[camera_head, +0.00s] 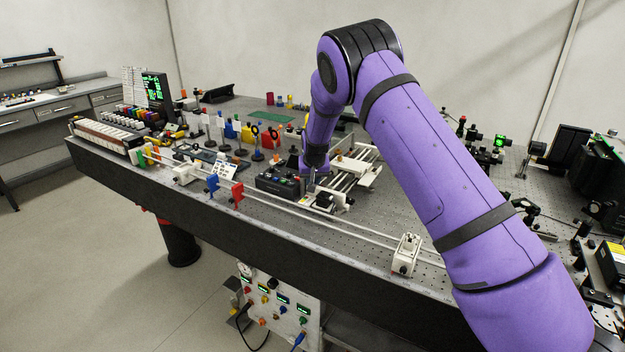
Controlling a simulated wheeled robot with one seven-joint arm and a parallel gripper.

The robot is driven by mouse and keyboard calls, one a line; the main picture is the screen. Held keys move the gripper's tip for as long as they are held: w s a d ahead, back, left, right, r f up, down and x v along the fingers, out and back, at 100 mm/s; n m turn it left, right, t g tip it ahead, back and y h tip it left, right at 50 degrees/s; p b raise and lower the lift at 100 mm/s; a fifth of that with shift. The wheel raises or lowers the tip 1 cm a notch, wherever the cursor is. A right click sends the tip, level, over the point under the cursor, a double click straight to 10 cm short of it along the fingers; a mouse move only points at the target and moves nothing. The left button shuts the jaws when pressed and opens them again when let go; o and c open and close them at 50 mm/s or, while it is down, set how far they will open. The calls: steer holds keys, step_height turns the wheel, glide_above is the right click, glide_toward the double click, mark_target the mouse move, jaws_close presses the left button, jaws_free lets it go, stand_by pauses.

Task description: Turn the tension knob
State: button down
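My purple arm reaches in from the right and bends down over the bench. My gripper (312,182) points down beside a white-railed stage (352,172) and a black control box (277,183). Its fingers are small and dark, so I cannot tell if they are open or shut, or whether they touch anything. A small white and black assembly (327,201) sits just below and to the right of the gripper. I cannot make out for certain which part is the tension knob; it may be in this area, partly hidden by the gripper.
A panel with coloured knobs (278,309) hangs below the front edge. Optics crowd the right side.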

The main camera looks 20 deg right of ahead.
steer(key=n+y, duration=0.1)
steer(key=n, duration=0.3)
steer(key=n+y, duration=0.1)
steer(key=n, duration=0.1)
steer(key=shift+d+y, duration=0.3)
steer(key=n+y, duration=0.1)
steer(key=n, duration=0.2)
steer(key=n+g, duration=0.1)
steer(key=n, duration=0.2)
steer(key=shift+w+g+y, duration=0.15)
steer(key=shift+g+y, duration=0.15)
steer(key=shift+y, duration=0.1)
steer(key=shift+n, duration=0.3)
steer(key=c, duration=1.3)
jaws_free()
steer(key=v, duration=1.1)
steer(key=shift+w, duration=0.1)
